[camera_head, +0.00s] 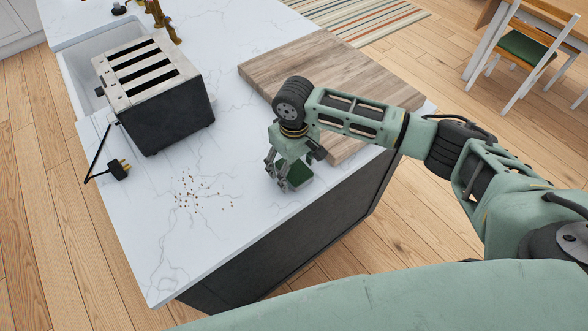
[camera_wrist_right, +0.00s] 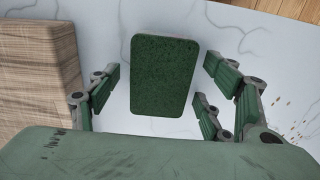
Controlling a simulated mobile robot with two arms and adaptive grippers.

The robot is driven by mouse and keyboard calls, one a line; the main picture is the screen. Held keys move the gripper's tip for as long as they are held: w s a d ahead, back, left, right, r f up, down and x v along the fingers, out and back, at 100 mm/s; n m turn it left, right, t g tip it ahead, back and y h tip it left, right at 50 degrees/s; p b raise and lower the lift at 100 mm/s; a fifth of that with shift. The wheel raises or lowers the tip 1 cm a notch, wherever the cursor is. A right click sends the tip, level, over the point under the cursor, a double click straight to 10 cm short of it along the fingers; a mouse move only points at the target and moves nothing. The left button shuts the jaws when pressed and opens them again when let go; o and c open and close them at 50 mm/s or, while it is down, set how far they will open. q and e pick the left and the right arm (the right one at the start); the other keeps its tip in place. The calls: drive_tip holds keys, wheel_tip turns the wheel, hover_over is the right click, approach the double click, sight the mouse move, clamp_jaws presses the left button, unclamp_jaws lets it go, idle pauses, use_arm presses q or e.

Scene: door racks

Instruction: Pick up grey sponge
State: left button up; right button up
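The sponge (camera_head: 299,175) lies on the white marble counter near its front edge. Its upper face is dark green, not grey; its lighter sides barely show. In the right wrist view the sponge (camera_wrist_right: 164,75) lies between the two sets of fingers, with a gap on each side. My right gripper (camera_head: 286,178) is open, pointing down over the sponge and partly hiding it in the head view. The fingers do not visibly touch it. My left gripper is not in view.
A wooden board (camera_head: 335,72) lies right behind the gripper. A dark toaster (camera_head: 165,110) with its plug (camera_head: 119,169) stands at the left, beside the sink (camera_head: 78,76). Crumbs (camera_head: 204,193) lie left of the sponge.

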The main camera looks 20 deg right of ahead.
sight(293, 171)
drive_tip(key=c, duration=0.8)
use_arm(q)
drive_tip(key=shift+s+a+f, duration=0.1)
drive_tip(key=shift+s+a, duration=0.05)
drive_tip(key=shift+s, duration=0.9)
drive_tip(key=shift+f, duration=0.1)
use_arm(e)
drive_tip(key=shift+r, duration=0.2)
drive_tip(key=shift+r, duration=0.25)
drive_tip(key=r, duration=0.1)
drive_tip(key=r+b, duration=0.1)
drive_tip(key=s+r+b, duration=0.1)
drive_tip(key=shift+a+r, duration=0.25)
drive_tip(key=shift+r, duration=0.05)
use_arm(q)
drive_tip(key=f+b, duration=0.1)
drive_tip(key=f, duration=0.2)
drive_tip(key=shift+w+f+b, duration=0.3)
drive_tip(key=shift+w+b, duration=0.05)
drive_tip(key=shift+b, duration=0.05)
use_arm(e)
drive_tip(key=s+a+r, duration=0.3)
drive_tip(key=s+r, duration=0.3)
drive_tip(key=s, duration=0.4)
drive_tip(key=shift+a+r, duration=0.15)
drive_tip(key=shift+r, duration=0.15)
